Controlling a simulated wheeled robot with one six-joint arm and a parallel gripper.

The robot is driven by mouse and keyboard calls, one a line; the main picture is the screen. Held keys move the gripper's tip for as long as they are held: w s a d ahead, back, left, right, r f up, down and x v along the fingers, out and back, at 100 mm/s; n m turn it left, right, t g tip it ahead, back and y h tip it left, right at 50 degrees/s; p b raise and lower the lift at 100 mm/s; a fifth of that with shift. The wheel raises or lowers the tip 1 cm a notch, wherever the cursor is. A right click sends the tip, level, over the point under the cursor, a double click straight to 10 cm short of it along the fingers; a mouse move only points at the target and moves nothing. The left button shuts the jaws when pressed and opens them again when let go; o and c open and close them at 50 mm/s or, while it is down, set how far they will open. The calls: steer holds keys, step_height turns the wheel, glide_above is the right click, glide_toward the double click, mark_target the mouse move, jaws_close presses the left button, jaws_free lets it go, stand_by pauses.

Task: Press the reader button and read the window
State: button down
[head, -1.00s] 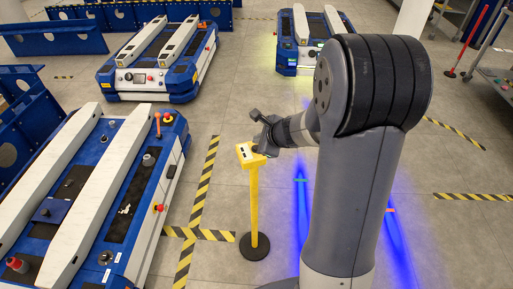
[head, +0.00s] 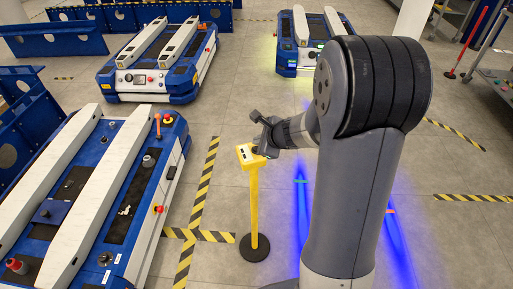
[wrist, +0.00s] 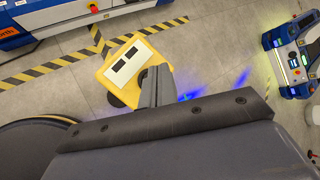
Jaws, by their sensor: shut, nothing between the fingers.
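The yellow reader (head: 247,157) stands on a thin yellow post with a round black base, left of my arm in the head view. In the wrist view its yellow top (wrist: 112,92) bears a white panel (wrist: 128,65) with two small dark windows (wrist: 120,65); I can read no characters in them. My gripper (head: 262,140) is shut and empty, at the right side of the reader's head. In the wrist view its fingers (wrist: 157,84) overlap the reader's right edge. I cannot tell whether they touch it. I do not see the button; the fingers may hide it.
A blue-and-white lift cart (head: 128,165) stands close at left, another (head: 160,62) behind it, and a third (head: 306,58) at the back. Black-yellow floor tape (head: 199,190) runs beside the post.

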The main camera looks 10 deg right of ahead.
steer(key=shift+f, duration=0.15)
stand_by(0.6)
steer(key=shift+f+b, duration=0.3)
steer(key=shift+b, duration=0.25)
steer(key=shift+f+b, duration=0.4)
steer(key=shift+b, duration=0.05)
stand_by(0.3)
steer(key=shift+r, duration=0.1)
steer(key=shift+r+p, duration=0.7)
step_height(320, 180, up, 5)
steer(key=p, duration=0.4)
stand_by(0.3)
steer(key=shift+a, duration=0.1)
stand_by(0.7)
